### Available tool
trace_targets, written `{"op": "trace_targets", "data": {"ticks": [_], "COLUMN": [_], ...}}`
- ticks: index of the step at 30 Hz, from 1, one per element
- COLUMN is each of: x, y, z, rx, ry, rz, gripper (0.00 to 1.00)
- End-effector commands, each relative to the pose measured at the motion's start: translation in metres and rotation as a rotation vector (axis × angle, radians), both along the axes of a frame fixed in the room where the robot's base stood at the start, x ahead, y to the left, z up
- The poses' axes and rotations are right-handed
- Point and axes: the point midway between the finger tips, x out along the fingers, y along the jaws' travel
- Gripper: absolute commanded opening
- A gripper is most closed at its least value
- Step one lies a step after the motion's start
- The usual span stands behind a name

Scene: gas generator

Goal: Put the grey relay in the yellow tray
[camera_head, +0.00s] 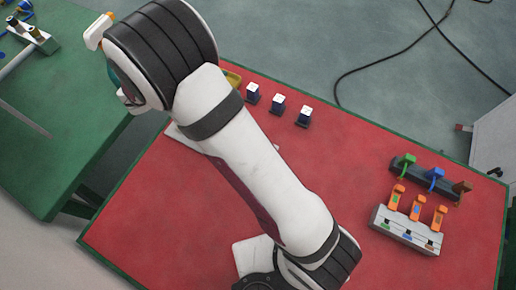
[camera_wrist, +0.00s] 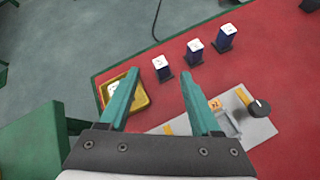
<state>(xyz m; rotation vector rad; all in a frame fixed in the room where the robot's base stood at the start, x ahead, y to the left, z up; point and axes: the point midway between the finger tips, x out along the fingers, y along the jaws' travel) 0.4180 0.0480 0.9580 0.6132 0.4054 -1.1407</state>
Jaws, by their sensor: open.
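The yellow tray (camera_wrist: 140,98) sits on the red table in the wrist view, partly behind my left finger. A small white-topped object (camera_wrist: 115,88) shows inside it; its body is hidden, so I cannot tell if it is the grey relay. Three upright relays with white tops stand in a row beyond my fingertips: a dark one (camera_wrist: 161,68) nearest the tray, a blue one (camera_wrist: 196,52) and another blue one (camera_wrist: 227,37). No relay body looks clearly grey. My gripper (camera_wrist: 160,78) is open, with nothing visible between its fingers. In the head view my arm covers most of the tray (camera_head: 233,78).
A light grey plate (camera_wrist: 262,128) with a black knob (camera_wrist: 259,107) lies right of my fingers. A rack with orange switches (camera_head: 408,232) and a dark holder with coloured levers (camera_head: 425,180) stand at right. A green table (camera_head: 60,120) is at left. The red table's middle right is clear.

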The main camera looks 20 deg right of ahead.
Motion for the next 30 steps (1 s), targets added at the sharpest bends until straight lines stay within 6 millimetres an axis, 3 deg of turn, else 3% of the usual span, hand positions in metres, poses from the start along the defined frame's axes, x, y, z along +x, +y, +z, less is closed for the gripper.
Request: {"op": "trace_targets", "data": {"ticks": [1, 3, 5, 6, 9, 11, 13, 16, 30], "x": [-0.031, -0.091, -0.146, -0.180, -0.245, -0.267, -0.281, -0.289, -0.289], "y": [-0.033, -0.066, -0.078, -0.077, -0.057, -0.041, -0.026, -0.015, -0.013], "z": [0.028, 0.055, 0.071, 0.078, 0.086, 0.088, 0.089, 0.090, 0.090], "rx": [0.124, 0.311, 0.467, 0.566, 0.776, 0.869, 0.941, 0.988, 0.992], "ry": [-0.078, -0.192, -0.290, -0.349, -0.457, -0.491, -0.510, -0.515, -0.512], "rz": [-0.234, -0.610, -0.943, -1.157, -1.627, -1.835, -2.000, -2.111, -2.118], "gripper": [0.64, 0.64, 0.64, 0.64, 0.64, 0.64, 0.64, 0.64, 0.64]}}
